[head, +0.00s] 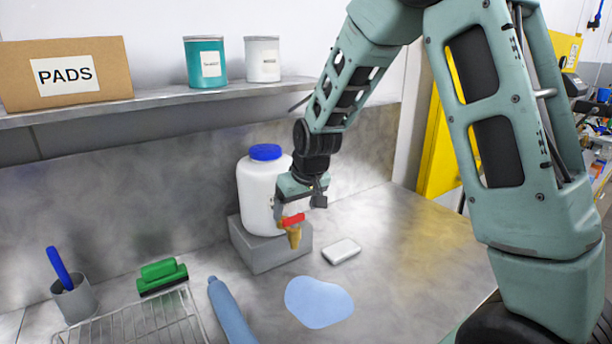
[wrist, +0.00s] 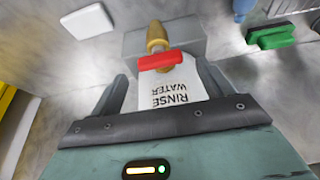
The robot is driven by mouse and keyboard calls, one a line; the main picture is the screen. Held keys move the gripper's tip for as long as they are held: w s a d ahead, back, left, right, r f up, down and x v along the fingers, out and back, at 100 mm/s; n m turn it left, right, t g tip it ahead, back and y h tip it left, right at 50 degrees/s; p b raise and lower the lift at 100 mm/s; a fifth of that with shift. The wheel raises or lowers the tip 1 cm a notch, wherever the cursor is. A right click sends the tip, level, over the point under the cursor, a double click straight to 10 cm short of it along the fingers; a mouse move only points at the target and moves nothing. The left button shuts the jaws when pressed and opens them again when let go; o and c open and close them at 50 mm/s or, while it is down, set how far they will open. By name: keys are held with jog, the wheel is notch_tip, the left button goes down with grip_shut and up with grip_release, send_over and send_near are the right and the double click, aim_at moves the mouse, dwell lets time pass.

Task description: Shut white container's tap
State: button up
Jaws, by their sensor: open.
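The white container (head: 258,195) has a blue cap (head: 265,152) and stands upright on a grey block (head: 262,257). Its brass tap (head: 294,238) has a red handle (head: 292,220) and sits low on the front. In the wrist view, the handle (wrist: 174,60) lies crosswise to the brass spout (wrist: 157,38), above a "RINSE WATER" label (wrist: 172,90). My gripper (head: 299,204) is open at the container's front, just above the handle. In the wrist view, the gripper (wrist: 162,72) has one finger on each side of the handle, with gaps showing. Contact cannot be made out.
A white bar (head: 341,251) and a flat light blue patch (head: 318,302) lie on the counter. A shelf (head: 150,100) runs above.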

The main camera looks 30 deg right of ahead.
jog(key=b+v, duration=0.2)
jog(key=v, duration=1.2)
jog(key=shift+s+r, duration=0.25)
jog(key=shift+r, duration=0.1)
